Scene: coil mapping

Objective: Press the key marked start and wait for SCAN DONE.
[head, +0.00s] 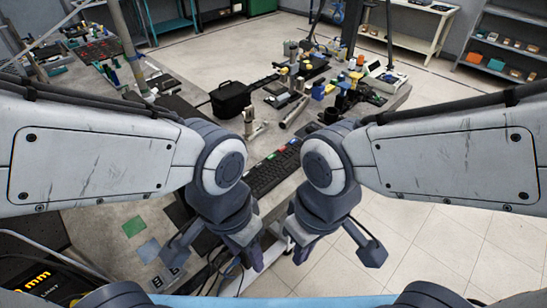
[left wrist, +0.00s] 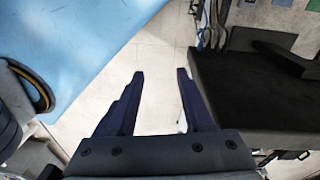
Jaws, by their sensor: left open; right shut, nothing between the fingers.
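A black keyboard (head: 265,178) lies on the bench in the middle of the head view, beyond my grippers and partly hidden by my left arm. A few coloured keys, green and red among them, show at its far end (head: 282,150). No key marking is legible, so I cannot tell which is start. My left gripper (head: 247,258) hangs on the near side of the keyboard, apart from it. In the left wrist view the left gripper (left wrist: 161,78) is open and empty above the floor. My right gripper (head: 303,250) is shut and empty, near the bench edge. No SCAN DONE text is visible.
A black case (head: 231,99) and a crowd of small parts and fixtures (head: 300,75) stand farther back on the bench. Green (head: 133,227) and blue-grey squares (head: 148,250) lie at lower left. Tiled floor (head: 450,240) is clear at right. Shelves (head: 505,55) stand behind.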

